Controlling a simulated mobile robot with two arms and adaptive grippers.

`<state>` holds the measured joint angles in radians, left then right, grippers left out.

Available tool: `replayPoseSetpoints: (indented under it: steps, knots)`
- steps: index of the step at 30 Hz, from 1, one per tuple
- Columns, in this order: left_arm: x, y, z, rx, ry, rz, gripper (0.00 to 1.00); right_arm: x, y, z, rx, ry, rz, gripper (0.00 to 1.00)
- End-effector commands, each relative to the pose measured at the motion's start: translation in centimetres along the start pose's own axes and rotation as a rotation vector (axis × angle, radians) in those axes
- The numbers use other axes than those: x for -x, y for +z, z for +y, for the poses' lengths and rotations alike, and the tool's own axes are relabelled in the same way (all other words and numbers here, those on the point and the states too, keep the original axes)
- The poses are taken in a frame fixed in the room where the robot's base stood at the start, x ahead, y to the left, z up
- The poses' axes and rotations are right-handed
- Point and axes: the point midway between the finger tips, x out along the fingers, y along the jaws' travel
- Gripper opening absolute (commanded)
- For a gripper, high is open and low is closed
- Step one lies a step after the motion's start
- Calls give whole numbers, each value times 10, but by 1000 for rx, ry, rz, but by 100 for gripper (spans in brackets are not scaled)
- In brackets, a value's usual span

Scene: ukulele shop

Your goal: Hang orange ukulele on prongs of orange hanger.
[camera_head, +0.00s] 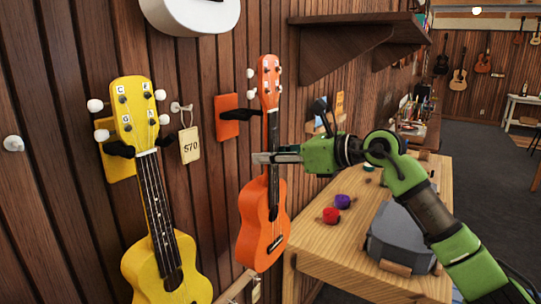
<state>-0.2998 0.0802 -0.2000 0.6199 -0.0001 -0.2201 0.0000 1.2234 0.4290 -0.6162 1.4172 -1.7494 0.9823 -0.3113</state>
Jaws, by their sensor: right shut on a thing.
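The orange ukulele (262,228) hangs upright, its headstock (269,75) up and its body down. My right gripper (277,158) is shut on its neck, reaching in from the right. The orange hanger (227,116) is a plate on the wood wall, just left of the neck, with dark prongs (243,114) pointing toward the neck below the headstock. I cannot tell whether the prongs touch the neck. My left gripper is not in view.
A yellow ukulele (167,263) hangs on a yellow hanger (118,165) at left. A price tag (190,145) hangs from a wall peg between the hangers. A wooden workbench (332,250) with a grey case (400,235) stands at right. A dark shelf (355,40) juts out above.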

Motion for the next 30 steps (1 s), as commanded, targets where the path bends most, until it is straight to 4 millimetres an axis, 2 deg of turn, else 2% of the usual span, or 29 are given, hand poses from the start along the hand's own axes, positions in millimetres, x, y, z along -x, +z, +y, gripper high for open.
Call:
replayPoseSetpoints:
  steps: [8, 30]
  knots:
    - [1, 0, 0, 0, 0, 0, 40, -1, 4, 0, 1, 0, -5, 0]
    - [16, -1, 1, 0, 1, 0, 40, -35, 13, 0, 1, 0, -5, 0]
